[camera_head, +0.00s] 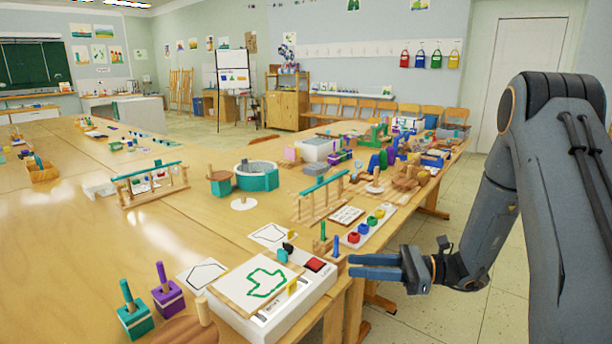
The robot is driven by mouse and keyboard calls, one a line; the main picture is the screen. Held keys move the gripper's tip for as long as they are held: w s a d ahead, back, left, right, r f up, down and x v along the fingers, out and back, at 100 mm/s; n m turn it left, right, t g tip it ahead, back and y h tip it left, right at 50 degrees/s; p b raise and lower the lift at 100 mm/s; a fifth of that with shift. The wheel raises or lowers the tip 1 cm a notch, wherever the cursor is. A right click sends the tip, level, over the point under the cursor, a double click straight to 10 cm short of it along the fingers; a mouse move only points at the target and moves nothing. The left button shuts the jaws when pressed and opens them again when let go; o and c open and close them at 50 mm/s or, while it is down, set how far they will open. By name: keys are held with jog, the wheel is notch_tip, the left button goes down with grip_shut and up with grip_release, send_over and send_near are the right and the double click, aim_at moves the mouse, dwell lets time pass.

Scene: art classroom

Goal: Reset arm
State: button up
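My gripper (352,266) is at the lower middle right, at the end of my grey arm, which comes in from the right side. Its two blue-grey fingers point left, with a gap between them and nothing visible in the gap. The gripper shows beside the near right edge of the wooden table (180,222), just right of a white box with a red button (314,264). I cannot tell its exact height above the table edge.
A green-outlined board (265,283) lies on the white box. A tray of coloured pieces (366,228) and a small rack with blue and green pegs (327,246) stand near the gripper. Purple (168,296) and teal (135,318) blocks stand at front left. Open floor (460,313) lies right of the table.

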jog(key=s+a+r+n+g+h+p, duration=0.25)
jog(key=s+n+g+h, duration=0.45)
jog(key=s, duration=0.9)
jog(key=s+d+r+n+t+h+p, duration=0.4)
jog(key=s+d+n+h, duration=0.3)
jog(key=n+h, duration=0.4)
jog(key=shift+s+d+r+n+t, duration=0.15)
jog(key=shift+d+r+n+t, duration=0.1)
jog(key=shift+d+n+t, duration=0.45)
